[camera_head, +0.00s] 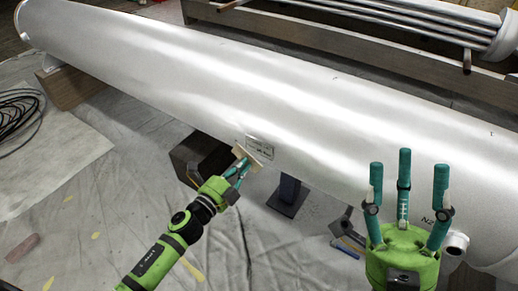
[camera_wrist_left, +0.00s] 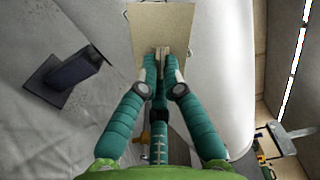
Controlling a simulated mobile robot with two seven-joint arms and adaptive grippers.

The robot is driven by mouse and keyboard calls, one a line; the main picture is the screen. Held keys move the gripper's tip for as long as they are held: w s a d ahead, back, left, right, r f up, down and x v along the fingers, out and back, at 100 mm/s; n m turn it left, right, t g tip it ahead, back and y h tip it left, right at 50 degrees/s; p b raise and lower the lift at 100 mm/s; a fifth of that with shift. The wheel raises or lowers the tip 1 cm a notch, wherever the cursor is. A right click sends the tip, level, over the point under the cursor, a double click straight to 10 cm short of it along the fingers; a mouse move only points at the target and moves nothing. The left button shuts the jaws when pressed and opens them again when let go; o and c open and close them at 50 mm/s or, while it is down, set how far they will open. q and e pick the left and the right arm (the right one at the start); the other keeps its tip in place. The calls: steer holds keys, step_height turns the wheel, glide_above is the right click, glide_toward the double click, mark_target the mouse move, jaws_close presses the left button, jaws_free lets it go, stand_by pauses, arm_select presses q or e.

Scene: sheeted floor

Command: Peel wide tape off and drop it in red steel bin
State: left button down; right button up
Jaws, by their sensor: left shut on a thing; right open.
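The wide tape is a flat beige strip (camera_head: 243,153), near the lower side of the big white cylinder (camera_head: 230,75) and left of its nameplate (camera_head: 260,147). My left gripper (camera_head: 241,168) is shut on the tape's near edge. In the left wrist view the strip (camera_wrist_left: 160,22) stands out beyond the closed fingertips (camera_wrist_left: 161,58), with the pale cylinder behind it. I cannot tell whether the strip still touches the cylinder. My right gripper (camera_head: 405,178) is open and empty, fingers up, in front of the cylinder's right part. I see no red steel bin.
A dark support block (camera_head: 200,158) and a dark metal stand (camera_head: 288,193) are under the cylinder near my left gripper. A black cable coil (camera_head: 18,112) and a reddish-brown piece (camera_head: 22,248) lie at the left. The sheeted floor (camera_head: 110,190) between is mostly clear.

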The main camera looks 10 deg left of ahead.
arm_select(q)
steer(key=shift+v, duration=1.85)
